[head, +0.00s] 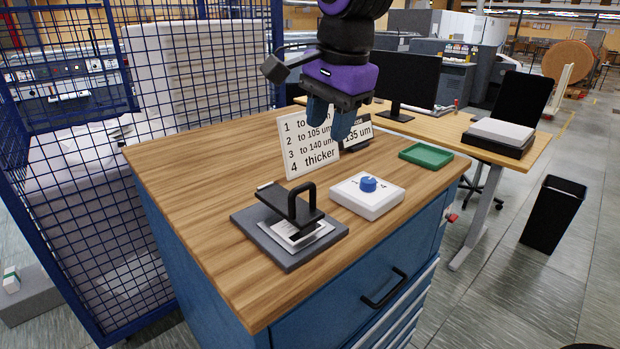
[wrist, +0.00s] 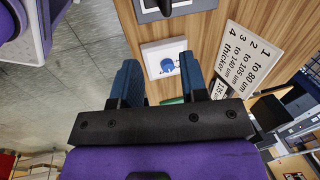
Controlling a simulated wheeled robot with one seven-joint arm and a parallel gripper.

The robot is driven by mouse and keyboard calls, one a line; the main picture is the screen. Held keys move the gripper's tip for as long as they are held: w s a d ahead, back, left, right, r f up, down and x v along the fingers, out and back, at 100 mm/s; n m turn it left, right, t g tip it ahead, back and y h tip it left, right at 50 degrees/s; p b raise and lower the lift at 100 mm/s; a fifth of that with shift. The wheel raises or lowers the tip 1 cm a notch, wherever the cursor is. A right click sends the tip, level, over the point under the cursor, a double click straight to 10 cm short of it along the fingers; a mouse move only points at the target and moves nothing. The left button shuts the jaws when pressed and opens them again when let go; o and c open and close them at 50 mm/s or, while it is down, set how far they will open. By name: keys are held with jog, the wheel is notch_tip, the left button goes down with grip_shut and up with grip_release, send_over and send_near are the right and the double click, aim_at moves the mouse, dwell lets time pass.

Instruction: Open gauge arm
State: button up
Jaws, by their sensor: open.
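The gauge stands on the cabinet top in the head view. Its black gauge arm (head: 284,203) with an upright loop handle (head: 303,197) lies low over a white sheet (head: 300,236) on a dark grey base plate (head: 285,258). Whether the arm touches the sheet is unclear. My gripper (head: 331,122) hangs empty and open above the cabinet, higher than the gauge and behind it. In the wrist view my gripper (wrist: 158,70) has its blue fingers spread apart. Only part of the gauge (wrist: 168,8) shows at that view's top edge.
A white box with a blue knob (head: 368,184) stands right of the gauge. A thickness sign (head: 308,146), a small display reading "135 um" (head: 357,133) and a green tray (head: 426,155) stand farther back. A blue wire cage (head: 200,70) borders the left. The cabinet's left top (head: 190,180) is clear.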

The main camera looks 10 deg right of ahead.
aim_at(306, 183)
jog(key=shift+m, duration=0.4)
jog(key=x, duration=0.3)
jog(key=a+x, duration=0.1)
jog(key=x, duration=0.3)
jog(key=a+x, duration=0.1)
jog(key=x, duration=0.3)
jog(key=shift+w, duration=0.15)
grip_shut()
